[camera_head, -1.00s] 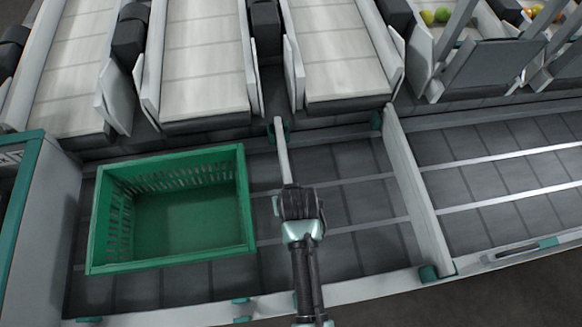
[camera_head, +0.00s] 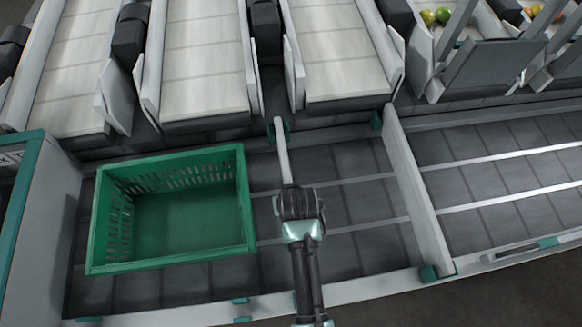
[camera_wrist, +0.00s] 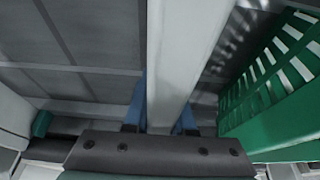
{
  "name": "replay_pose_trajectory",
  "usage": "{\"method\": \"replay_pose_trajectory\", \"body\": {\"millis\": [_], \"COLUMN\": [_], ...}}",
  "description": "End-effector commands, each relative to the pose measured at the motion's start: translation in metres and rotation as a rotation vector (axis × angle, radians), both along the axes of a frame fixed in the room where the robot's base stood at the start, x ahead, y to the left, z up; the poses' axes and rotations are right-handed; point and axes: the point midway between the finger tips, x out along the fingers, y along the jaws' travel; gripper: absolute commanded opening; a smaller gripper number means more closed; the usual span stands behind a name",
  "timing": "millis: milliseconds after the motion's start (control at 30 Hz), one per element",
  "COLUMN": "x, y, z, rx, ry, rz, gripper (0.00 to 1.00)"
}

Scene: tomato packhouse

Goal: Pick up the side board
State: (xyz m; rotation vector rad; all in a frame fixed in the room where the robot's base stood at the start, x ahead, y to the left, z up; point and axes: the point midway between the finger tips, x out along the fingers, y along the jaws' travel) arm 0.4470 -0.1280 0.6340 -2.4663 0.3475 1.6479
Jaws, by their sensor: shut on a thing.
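The side board is a long, narrow light grey board (camera_head: 283,150). In the head view it stands between the green crate and the right part of the conveyor, its far end near a green bracket (camera_head: 279,130). My gripper (camera_head: 298,200) is over the board's near part and hides it there. In the wrist view the board (camera_wrist: 182,50) runs between the blue fingers of my gripper (camera_wrist: 160,118), which are shut on it. I cannot tell whether the board's far end is free of the bracket.
An empty green crate (camera_head: 248,200) stands just left of the board; its slatted wall (camera_wrist: 270,95) is close in the wrist view. A second light board (camera_head: 418,195) crosses the conveyor to the right. Several white chutes (camera_head: 335,60) end behind. Conveyor between the boards is clear.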

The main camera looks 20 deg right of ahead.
Motion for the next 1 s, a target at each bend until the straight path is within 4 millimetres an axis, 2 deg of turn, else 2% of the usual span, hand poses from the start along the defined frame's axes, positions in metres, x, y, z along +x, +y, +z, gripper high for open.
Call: {"method": "replay_pose_trajectory", "body": {"millis": [267,700,1000], "x": [0.001,0.001,0.001], "y": [0.000,-0.001,0.000], "z": [0.008,0.088,0.114], "rx": [-0.001,-0.001,-0.001], "ry": [-0.003,-0.005,-0.002], "rz": [0.000,0.000,0.000], "gripper": [0.00,0.00,0.00]}}
